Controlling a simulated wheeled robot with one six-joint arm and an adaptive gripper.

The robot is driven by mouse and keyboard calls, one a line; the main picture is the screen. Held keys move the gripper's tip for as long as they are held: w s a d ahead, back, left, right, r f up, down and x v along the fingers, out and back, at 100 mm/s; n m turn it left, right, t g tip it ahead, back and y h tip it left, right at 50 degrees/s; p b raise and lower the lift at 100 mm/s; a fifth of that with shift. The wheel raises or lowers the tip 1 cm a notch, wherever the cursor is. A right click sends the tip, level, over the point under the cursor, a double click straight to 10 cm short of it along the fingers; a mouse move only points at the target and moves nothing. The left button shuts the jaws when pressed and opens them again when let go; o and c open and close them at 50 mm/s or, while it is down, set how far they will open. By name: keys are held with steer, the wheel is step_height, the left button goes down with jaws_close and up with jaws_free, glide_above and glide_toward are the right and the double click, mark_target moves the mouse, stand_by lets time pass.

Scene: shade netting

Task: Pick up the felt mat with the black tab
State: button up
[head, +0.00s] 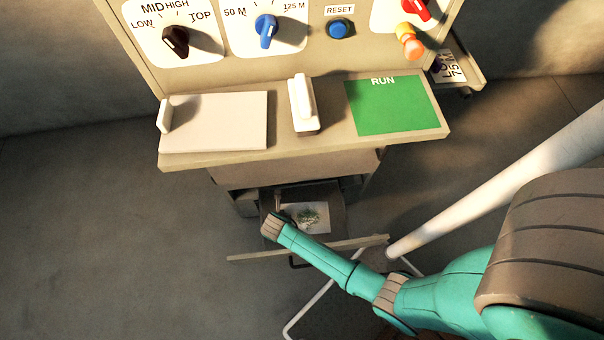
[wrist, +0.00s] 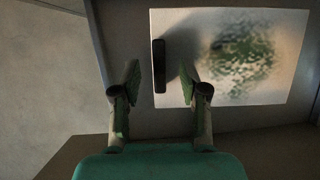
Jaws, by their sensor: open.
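The felt mat (head: 315,218) is pale with a mottled green patch. It lies in an open drawer under the control desk, and the wrist view shows it closer (wrist: 275,85). Its black tab (wrist: 159,66) stands up near the mat's left edge in the wrist view. My gripper (wrist: 160,82) is open, with one finger on each side of the tab's line. The tab's near end appears between the fingertips; I cannot tell the height gap. In the head view my arm reaches over the drawer, and the gripper is mostly hidden behind the wrist.
The drawer front (head: 255,256) crosses below my arm, and its side wall (wrist: 98,50) runs left of the mat. The desk (head: 320,148) overhangs the drawer and carries a pale pad (head: 225,125), a white handle (head: 303,103) and a green RUN panel (head: 395,108). Floor at left is clear.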

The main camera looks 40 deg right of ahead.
steer(key=shift+x, duration=1.3)
jaws_close()
steer(key=shift+r, duration=0.15)
